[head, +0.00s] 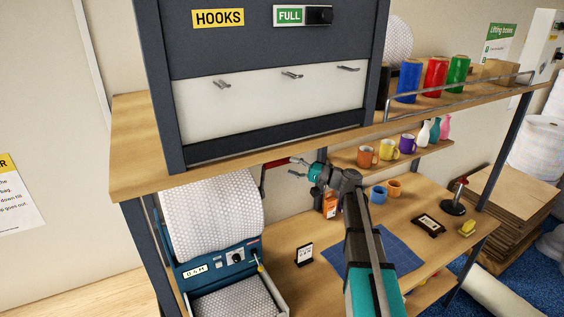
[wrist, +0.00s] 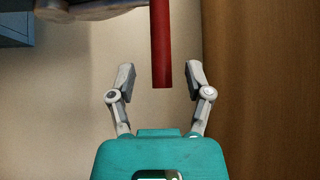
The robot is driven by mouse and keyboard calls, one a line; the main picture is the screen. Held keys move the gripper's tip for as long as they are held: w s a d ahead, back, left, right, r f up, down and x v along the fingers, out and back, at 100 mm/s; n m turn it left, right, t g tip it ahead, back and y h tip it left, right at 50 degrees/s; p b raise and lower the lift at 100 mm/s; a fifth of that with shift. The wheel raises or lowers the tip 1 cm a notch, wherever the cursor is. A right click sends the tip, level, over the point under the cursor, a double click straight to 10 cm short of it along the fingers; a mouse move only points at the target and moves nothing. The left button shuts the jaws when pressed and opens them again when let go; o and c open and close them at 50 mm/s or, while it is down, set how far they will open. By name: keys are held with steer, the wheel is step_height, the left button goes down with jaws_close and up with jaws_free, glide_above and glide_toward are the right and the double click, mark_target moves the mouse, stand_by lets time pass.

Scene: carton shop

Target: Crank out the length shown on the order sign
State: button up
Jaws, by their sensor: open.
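The bubble-wrap machine has a large white roll (head: 210,215) above a blue body (head: 215,265) with a small label and knobs on its front. Its crank has a red handle (head: 277,163) by the roll's upper right side, just under the shelf. My gripper (head: 298,168) is open at the right end of that handle. In the wrist view the red handle (wrist: 160,45) reaches down between the two spread fingers (wrist: 159,82), touching neither. A small white sign (head: 304,254) stands on the bench right of the machine; its print is too small to read.
A wooden shelf (head: 135,150) with a dark hooks cabinet (head: 265,50) is close above my gripper. Mugs (head: 368,156) and vases stand on a smaller shelf to the right.

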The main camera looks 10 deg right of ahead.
mark_target(278, 163)
steer(key=shift+p+x, duration=0.3)
steer(key=shift+x, duration=2.4)
